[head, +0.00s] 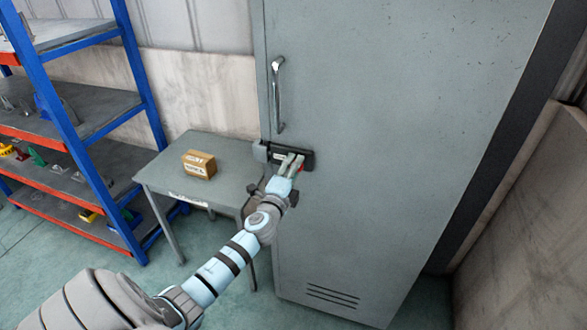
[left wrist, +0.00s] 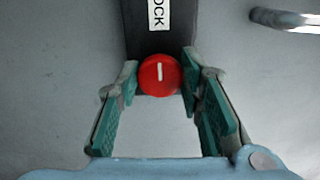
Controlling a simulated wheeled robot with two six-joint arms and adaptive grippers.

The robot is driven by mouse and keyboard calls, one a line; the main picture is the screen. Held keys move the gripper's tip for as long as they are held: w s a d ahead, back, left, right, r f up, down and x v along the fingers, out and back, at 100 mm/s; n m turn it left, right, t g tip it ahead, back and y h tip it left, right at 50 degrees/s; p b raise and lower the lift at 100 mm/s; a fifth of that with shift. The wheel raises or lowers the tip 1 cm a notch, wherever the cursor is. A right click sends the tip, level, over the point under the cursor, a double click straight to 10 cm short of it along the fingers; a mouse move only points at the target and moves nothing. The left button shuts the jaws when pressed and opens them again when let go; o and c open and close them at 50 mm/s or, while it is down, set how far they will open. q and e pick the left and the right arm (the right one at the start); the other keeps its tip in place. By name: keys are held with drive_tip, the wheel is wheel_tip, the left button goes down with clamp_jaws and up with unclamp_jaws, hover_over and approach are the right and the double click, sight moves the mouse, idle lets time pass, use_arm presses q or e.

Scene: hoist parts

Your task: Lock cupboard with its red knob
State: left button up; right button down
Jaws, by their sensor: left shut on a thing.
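The grey cupboard (head: 390,150) stands shut in the head view, with a dark latch (head: 308,158) across the left edge of its door. The red knob (left wrist: 160,75) sits on the latch, below a white label whose visible letters read "OCK". Its white mark runs up and down in the left wrist view. In the head view only a bit of the knob (head: 301,167) shows beside my fingers. My left gripper (head: 294,160) is shut on the knob, one green-padded finger on each side. My right gripper is out of view.
A chrome handle (head: 278,95) sticks out of the door above the latch. A grey table (head: 230,158) with a cardboard box (head: 199,165) stands left of the cupboard. A blue-framed shelf (head: 85,160) holding parts is farther left.

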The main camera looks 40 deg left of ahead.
use_arm(q)
drive_tip(key=o, duration=1.2)
drive_tip(key=shift+c, duration=0.2)
drive_tip(key=v, duration=1.2)
